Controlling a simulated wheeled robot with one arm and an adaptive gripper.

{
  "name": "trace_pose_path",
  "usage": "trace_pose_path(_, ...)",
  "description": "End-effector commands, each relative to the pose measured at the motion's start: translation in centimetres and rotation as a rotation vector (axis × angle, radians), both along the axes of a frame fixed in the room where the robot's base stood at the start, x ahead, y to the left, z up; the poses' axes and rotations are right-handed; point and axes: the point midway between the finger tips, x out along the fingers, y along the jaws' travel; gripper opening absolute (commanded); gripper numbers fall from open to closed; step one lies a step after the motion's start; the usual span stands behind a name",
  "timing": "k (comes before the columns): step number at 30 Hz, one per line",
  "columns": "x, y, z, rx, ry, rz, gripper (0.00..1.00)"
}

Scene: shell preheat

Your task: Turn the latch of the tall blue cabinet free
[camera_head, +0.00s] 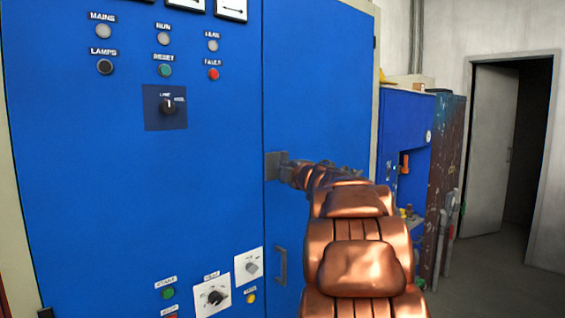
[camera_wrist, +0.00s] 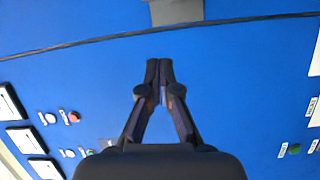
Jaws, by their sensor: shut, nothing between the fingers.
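The tall blue cabinet (camera_head: 120,160) fills the left and middle of the head view, with a vertical door seam. A grey latch plate (camera_head: 272,165) sits at the seam at mid height. My copper-coloured arm reaches up to it, and my gripper is mostly hidden behind the arm there. In the wrist view my gripper (camera_wrist: 160,66) is shut and empty, its dark fingertips together in front of the blue panel. The grey latch (camera_wrist: 175,11) shows at the top edge, beyond the seam and apart from the fingertips in the picture. Its turning part cannot be made out.
A grey door handle (camera_head: 281,266) is below the latch. Lamps, buttons and a rotary switch (camera_head: 168,106) are on the left panel, with more knobs (camera_head: 214,298) low down. A smaller blue cabinet (camera_head: 402,130) stands to the right. Open floor and a doorway (camera_head: 530,150) lie beyond.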

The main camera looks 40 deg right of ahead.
Motion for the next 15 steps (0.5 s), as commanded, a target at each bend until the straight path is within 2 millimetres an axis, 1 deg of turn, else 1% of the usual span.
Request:
trace_pose_path(1,-0.12,-0.63,-0.08,-0.030,0.012,0.020,0.00)
trace_pose_path(6,-0.19,-0.84,-0.29,-0.090,0.039,0.079,0.00)
trace_pose_path(15,-0.15,-0.75,-0.33,-0.098,0.043,0.090,0.00)
